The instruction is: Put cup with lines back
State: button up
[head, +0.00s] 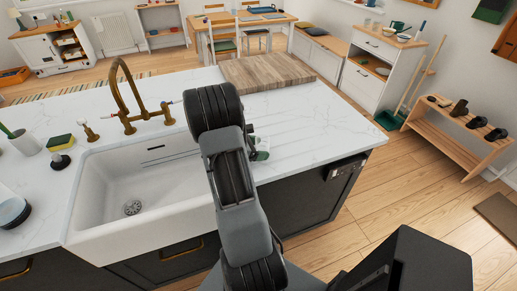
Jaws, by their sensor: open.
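My gripper (254,148) is over the white counter (320,128), right of the sink, largely hidden behind my own arm. Its jaws are open. A small white and green thing (262,154) shows beside it on the counter. It may be the cup with lines, but it is too small and covered to tell, and I cannot tell whether the gripper touches it. No lined cup shows clearly elsewhere. A teal cup (397,27) stands on the white cabinet (375,65) at the back right.
The white sink (150,190) with a brass faucet (130,100) lies left of my arm. A wooden board (267,70) lies on the counter's far edge. A sponge (60,142) and dark bowl (13,212) are at left. A low wooden rack (455,130) stands right, beyond open floor.

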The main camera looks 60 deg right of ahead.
jog(key=b+v, duration=0.1)
jog(key=v, duration=1.1)
jog(key=shift+w+b, duration=0.1)
jog(key=shift+b, duration=0.25)
jog(key=s+a+r+m+t+y, duration=0.1)
jog(key=a+r+m+t+y, duration=0.2)
jog(key=a, duration=0.6)
jog(key=s+a+r+m+t+y, duration=0.2)
jog(key=a+m+t+y, duration=0.2)
jog(key=a, duration=0.6)
jog(key=s+a+r+m+t+y, duration=0.1)
jog(key=a+r+m+t+y, duration=0.2)
jog(key=a, duration=0.6)
jog(key=shift+s+a+r+m+t+y, duration=0.3)
jog(key=shift+s+a+t+y, duration=0.1)
jog(key=shift+t, duration=0.7)
